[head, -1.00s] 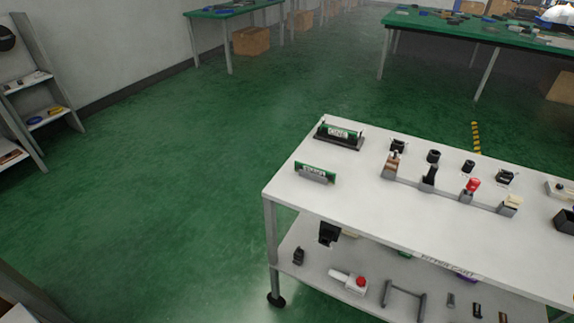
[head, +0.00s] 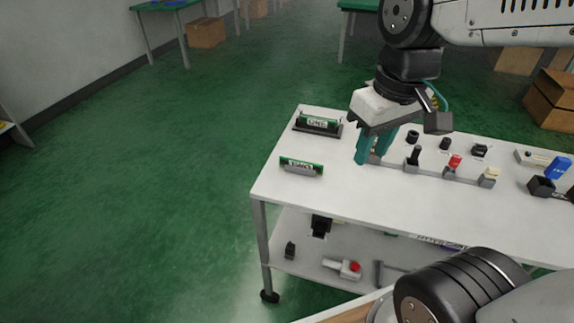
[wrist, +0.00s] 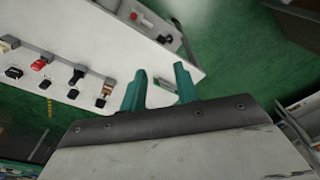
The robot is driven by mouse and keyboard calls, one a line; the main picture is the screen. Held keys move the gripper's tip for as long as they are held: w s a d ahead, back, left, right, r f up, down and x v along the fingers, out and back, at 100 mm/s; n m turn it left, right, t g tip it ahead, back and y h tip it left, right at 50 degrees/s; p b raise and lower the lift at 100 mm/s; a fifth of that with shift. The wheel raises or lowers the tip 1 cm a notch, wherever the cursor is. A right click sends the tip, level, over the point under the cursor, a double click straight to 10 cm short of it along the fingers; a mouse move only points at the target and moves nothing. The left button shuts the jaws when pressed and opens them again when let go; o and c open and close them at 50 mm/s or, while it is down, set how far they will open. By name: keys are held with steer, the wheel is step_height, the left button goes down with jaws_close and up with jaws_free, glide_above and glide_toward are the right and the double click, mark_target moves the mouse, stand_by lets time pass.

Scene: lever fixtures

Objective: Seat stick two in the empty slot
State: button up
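A green stick (head: 302,165), its label too small to read surely, stands in a small grey holder near the left front of the white cart top. Another green stick, labelled ONE (head: 318,122), stands in a black base (head: 316,131) behind it. An empty slot cannot be made out in the base. My gripper (head: 371,152) is open and empty, with teal fingers pointing down, to the right of both sticks and beside the row of levers. The fingers also show apart in the wrist view (wrist: 160,82). Neither stick is clear in the wrist view.
Several lever fixtures, including a red-topped one (head: 455,161), line the cart top (head: 345,190) to the right of my gripper; they also show in the wrist view (wrist: 41,63). A dark cup (head: 540,186) stands at the right. The cart top around the front stick is clear.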

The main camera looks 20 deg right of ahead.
steer(key=w+a+f+n, duration=0.1)
steer(key=w+f+n, duration=0.3)
steer(key=w, duration=0.8)
steer(key=n+y, duration=0.1)
steer(key=n, duration=0.4)
glide_toward(301, 161)
steer(key=f, duration=0.5)
steer(key=w+f, duration=0.1)
steer(key=f, duration=0.2)
steer(key=shift+a+f, duration=0.25)
steer(key=shift+a, duration=0.15)
steer(key=shift+c, duration=0.3)
jaws_close()
